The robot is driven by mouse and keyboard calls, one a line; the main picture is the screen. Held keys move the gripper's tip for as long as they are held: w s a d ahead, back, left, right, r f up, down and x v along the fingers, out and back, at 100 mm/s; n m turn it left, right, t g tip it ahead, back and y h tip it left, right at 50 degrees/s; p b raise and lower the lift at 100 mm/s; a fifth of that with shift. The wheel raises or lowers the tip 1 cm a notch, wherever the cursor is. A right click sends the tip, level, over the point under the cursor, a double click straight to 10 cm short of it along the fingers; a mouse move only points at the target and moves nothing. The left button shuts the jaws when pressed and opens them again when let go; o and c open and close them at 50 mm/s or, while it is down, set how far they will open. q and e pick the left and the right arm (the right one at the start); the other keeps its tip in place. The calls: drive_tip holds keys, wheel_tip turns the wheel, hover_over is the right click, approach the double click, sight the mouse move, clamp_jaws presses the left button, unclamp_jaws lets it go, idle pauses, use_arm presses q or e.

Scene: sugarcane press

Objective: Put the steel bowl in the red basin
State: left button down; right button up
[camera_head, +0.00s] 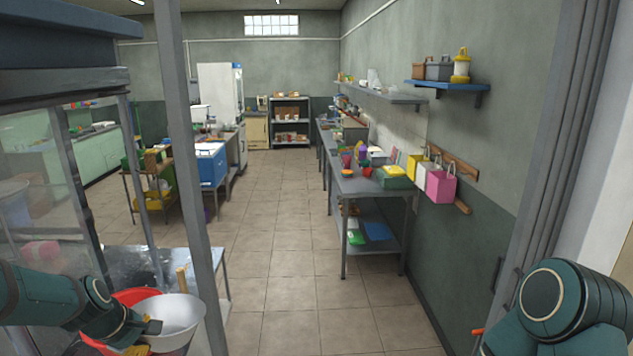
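The steel bowl (172,312) is a pale, wide bowl at the lower left, close to me. The red basin (134,297) shows as a red rim behind and to the left of the bowl, which hides much of it. I cannot tell whether the bowl rests in the basin or is above it. My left gripper (144,338) is at the bowl's left side, its fingertips overlapping the bowl's near-left rim. The frame does not show clearly whether it grips the rim. My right arm is at the lower right, but its gripper is out of view.
A metal table (135,265) lies behind the bowl, with a grey post (186,170) rising in front of it. A wooden stick (182,280) stands behind the bowl. A loaded steel workbench (368,184) stands along the right wall. The tiled floor (290,260) between is clear.

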use_arm(q)
drive_tip(key=s+d+f+m+g+h+b, duration=0.1)
drive_tip(key=s+d+f+m+b, duration=0.1)
drive_tip(key=d+f+m, duration=0.3)
drive_tip(key=s+d+f+m+g+h+b, duration=0.1)
drive_tip(key=d+f+m+b, duration=0.4)
drive_tip(key=f, duration=0.5)
drive_tip(key=s+d+f+m+g+h+b, duration=0.2)
drive_tip(key=s+d+f+m+g+b, duration=0.1)
drive_tip(key=d+f, duration=0.4)
drive_tip(key=shift+s+d+f+m, duration=0.2)
drive_tip(key=shift+s+f+m, duration=0.35)
drive_tip(key=shift+s+m, duration=0.45)
